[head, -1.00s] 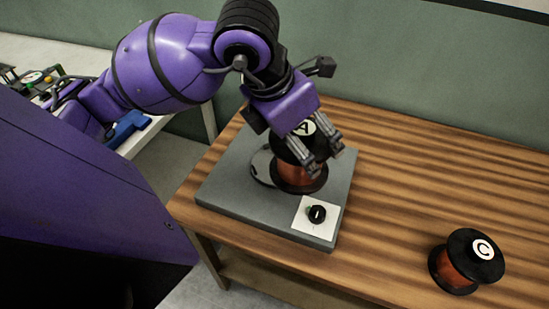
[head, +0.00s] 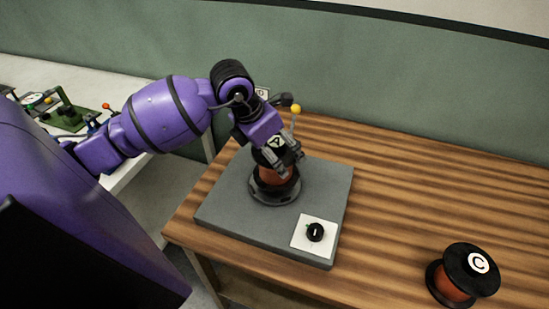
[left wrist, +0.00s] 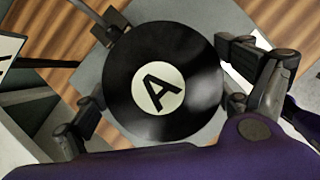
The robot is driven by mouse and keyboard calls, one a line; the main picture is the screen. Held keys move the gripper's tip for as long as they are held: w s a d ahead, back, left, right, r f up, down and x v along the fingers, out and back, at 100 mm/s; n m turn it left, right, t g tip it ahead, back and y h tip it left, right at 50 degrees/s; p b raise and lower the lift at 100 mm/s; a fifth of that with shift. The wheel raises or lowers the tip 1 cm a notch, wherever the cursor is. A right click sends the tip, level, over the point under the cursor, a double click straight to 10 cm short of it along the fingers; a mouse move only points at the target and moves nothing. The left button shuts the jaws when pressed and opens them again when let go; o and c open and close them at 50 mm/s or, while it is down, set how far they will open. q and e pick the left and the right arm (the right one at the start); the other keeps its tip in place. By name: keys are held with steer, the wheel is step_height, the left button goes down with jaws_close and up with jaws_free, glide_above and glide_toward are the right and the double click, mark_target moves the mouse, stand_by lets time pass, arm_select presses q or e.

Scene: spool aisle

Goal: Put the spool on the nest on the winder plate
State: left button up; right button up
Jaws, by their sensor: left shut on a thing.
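The spool (head: 277,176), with black flanges, copper-coloured winding and a white label A, is upright in my left gripper (head: 284,160). Its top flange (left wrist: 192,60) fills the middle of the left wrist view, with gripper fingers on both sides. My left gripper is shut on it. The nest (head: 273,198), a dark round ring on the grey winder plate (head: 325,185), is directly under the spool. The spool's lower flange appears inside or just above the ring; I cannot tell whether it touches. My right gripper is out of view.
A white panel with a black knob (head: 315,232) is at the plate's front right. A second spool labelled C (head: 462,275) stands on the wooden table (head: 420,195) at right. A yellow-tipped lever (head: 295,109) rises behind the gripper. The table's right side is mostly clear.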

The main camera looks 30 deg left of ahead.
arm_select(q)
steer(key=shift+w+a+f, duration=0.2)
steer(key=shift+a+f, duration=0.1)
steer(key=shift+f, duration=1.45)
steer(key=shift+f, duration=0.3)
steer(key=o, duration=1.7)
steer(key=shift+r, duration=0.35)
steer(key=v, duration=1.1)
steer(key=shift+s+r, duration=0.25)
steer(key=shift+s, duration=0.05)
